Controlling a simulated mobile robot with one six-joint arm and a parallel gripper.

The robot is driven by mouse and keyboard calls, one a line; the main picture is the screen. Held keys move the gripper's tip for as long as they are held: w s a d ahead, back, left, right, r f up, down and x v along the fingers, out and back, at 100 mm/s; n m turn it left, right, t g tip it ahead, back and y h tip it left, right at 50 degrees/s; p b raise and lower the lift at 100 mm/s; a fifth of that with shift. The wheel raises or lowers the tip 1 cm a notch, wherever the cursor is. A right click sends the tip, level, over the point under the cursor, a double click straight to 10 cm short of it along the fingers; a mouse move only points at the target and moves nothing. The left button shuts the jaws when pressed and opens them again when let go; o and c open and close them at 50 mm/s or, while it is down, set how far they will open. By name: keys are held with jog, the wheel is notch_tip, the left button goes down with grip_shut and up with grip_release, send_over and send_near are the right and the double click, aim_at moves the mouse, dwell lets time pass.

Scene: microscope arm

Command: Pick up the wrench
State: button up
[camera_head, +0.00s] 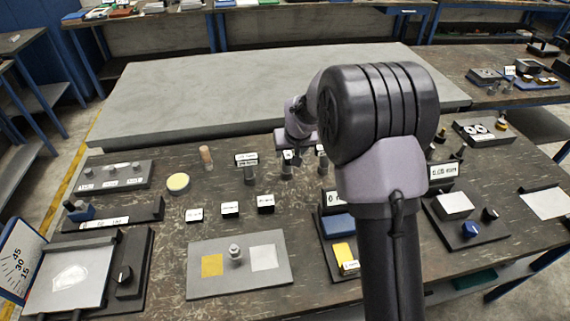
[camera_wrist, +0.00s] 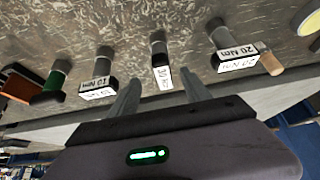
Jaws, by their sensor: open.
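No plain wrench shape stands out in either view. In the wrist view, three grey cylindrical posts with Nm labels stand in a row: a left post labelled 10 Nm (camera_wrist: 101,83), a middle post (camera_wrist: 159,52) with a hard-to-read label, and a right post labelled 20 Nm (camera_wrist: 224,40). Whether any is a wrench end I cannot tell. My gripper (camera_wrist: 161,83) is open and empty. Its fingers point toward the middle post, which appears between the fingertips; no contact shows. In the head view, my arm hides part of the row, including around the middle post (camera_head: 287,170).
A tan wooden peg (camera_head: 206,155) and a round yellow disc (camera_head: 178,183) stand left of the row. A raised grey slab (camera_head: 200,95) lies behind. Small labelled blocks (camera_head: 230,209) and a tray (camera_head: 215,285) are in front.

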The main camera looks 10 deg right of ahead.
aim_at(288, 153)
jog(key=b+x, duration=0.1)
jog(key=x, duration=0.2)
jog(key=b+x, duration=0.1)
jog(key=x, duration=0.2)
jog(key=shift+w+a+f, duration=0.1)
jog(key=shift+w+a, duration=0.1)
jog(key=shift+w, duration=0.15)
grip_shut()
